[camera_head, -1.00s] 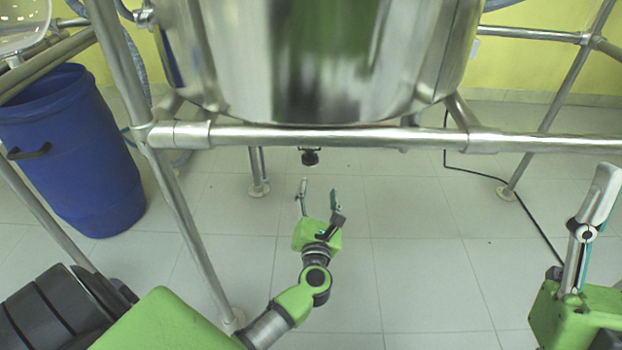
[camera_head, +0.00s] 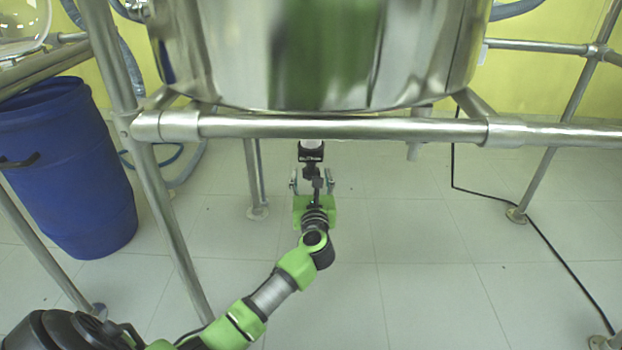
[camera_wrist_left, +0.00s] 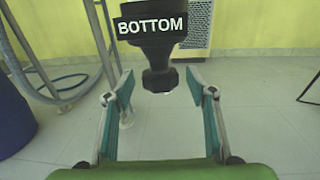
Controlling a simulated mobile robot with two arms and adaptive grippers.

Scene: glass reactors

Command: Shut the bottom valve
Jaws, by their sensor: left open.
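The bottom valve is a black body with a white "BOTTOM" label (camera_wrist_left: 152,25) and a dark faceted knob (camera_wrist_left: 160,80) hanging under it in the left wrist view. In the head view the valve (camera_head: 312,153) hangs below the steel vessel, under the front rail. My left gripper (camera_wrist_left: 160,88) is open, with one finger on each side of the knob and visible gaps between. In the head view my left gripper (camera_head: 312,182) is below and around the valve's lower end. Whether the knob reaches fully between the fingers is unclear. My right gripper is not in view.
The steel vessel (camera_head: 300,50) sits above a horizontal pipe rail (camera_head: 340,128). A frame leg (camera_head: 170,220) stands left of my arm. A blue barrel (camera_head: 65,170) is farther left. A black cable (camera_head: 530,230) lies on the floor at right. Open tiled floor lies around.

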